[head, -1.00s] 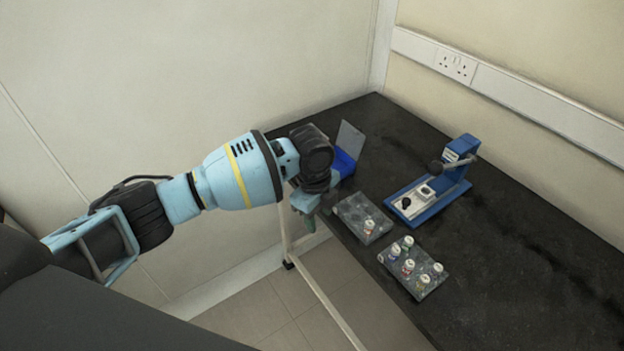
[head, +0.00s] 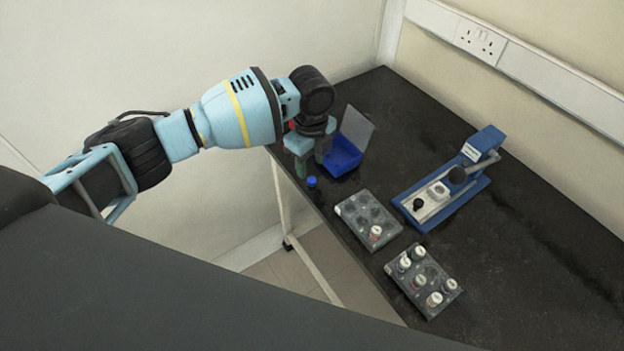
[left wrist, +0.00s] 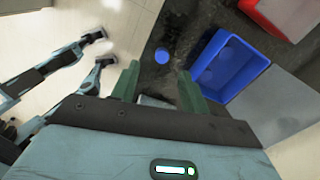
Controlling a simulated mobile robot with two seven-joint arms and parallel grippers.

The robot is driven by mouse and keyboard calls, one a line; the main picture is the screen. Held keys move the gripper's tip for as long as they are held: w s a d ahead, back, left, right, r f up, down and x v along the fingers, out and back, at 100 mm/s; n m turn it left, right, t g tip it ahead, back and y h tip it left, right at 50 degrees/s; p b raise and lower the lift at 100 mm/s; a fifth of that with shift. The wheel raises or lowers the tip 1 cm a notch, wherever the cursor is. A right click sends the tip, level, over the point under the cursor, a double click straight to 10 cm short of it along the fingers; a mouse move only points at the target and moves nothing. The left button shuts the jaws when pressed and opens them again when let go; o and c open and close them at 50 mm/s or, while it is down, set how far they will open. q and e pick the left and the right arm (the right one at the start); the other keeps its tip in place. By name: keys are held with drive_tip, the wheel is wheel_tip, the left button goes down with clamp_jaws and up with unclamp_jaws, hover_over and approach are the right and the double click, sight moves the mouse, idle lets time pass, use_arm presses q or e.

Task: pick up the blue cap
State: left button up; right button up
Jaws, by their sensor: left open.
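The blue cap (head: 311,181) is small and round and sits near the table's left edge in the head view. It also shows in the left wrist view (left wrist: 161,56), ahead of the fingertips and roughly between their lines. I cannot tell what is beneath it. My left gripper (head: 311,160) points down just behind the cap in the head view. Its two green fingers are apart and empty, also in the left wrist view (left wrist: 158,80). The cap is not between the fingers. My right gripper does not show.
A blue bin (head: 343,152) with a grey upright panel stands beside the gripper. A red object (left wrist: 285,14) is beyond it. Two grey racks (head: 352,212) (head: 425,309) with white-capped vials and a blue press device (head: 465,190) stand to the right. The table's left edge is close.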

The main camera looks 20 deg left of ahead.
sight(312, 180)
use_arm(q)
drive_tip(key=shift+w+f, duration=0.15)
drive_tip(key=shift+f, duration=2.7)
clamp_jaws()
